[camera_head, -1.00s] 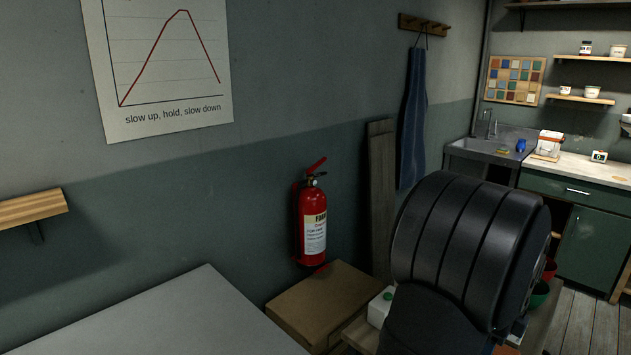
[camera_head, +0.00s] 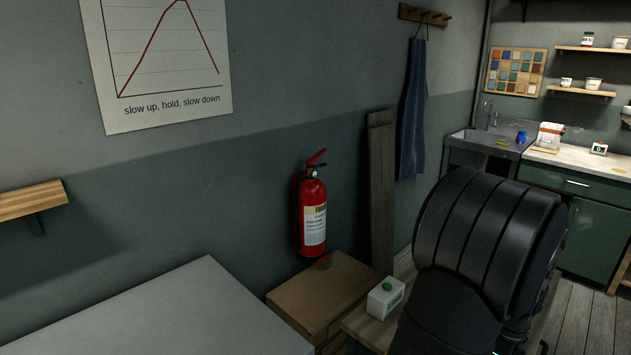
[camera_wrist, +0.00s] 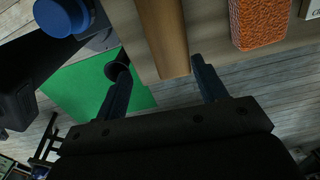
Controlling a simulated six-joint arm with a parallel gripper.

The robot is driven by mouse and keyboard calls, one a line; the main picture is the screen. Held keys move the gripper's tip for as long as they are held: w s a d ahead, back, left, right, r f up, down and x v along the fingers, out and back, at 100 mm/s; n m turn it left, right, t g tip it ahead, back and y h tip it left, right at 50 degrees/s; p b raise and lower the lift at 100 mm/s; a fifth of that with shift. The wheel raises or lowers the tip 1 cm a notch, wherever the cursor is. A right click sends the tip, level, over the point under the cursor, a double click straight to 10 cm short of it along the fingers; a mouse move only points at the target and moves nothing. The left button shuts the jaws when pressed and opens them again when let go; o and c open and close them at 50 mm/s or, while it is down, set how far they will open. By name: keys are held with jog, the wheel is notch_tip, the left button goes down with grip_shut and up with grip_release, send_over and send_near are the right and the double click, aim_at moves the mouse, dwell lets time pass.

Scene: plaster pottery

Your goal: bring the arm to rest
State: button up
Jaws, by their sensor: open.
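My gripper (camera_wrist: 162,82) shows in the wrist view with its two dark fingers spread apart. It is open, and nothing is held between the fingertips. A wooden edge or board (camera_wrist: 162,35) lies beyond the fingertips; I cannot tell how far off it is. In the head view my dark arm fills the lower right, and the gripper itself is not visible there.
In the wrist view an orange textured block (camera_wrist: 260,20) is at upper right and a green sheet (camera_wrist: 85,85) at left. In the head view a white container (camera_head: 385,298) stands left of my arm. A fire extinguisher (camera_head: 313,215) hangs on the wall.

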jog(key=s+d+r, duration=0.2)
jog(key=s+r, duration=0.3)
jog(key=s, duration=0.3)
jog(key=w+a+n, duration=1.1)
jog(key=w+a, duration=0.5)
jog(key=w, duration=0.2)
jog(key=w+a+n, duration=0.4)
jog(key=a+n, duration=0.1)
jog(key=a, duration=0.6)
jog(key=w+a+f+n, duration=0.1)
jog(key=w+a+n, duration=0.3)
jog(key=a, duration=0.7)
jog(key=shift+w+n, duration=0.25)
jog(key=shift+n, duration=0.55)
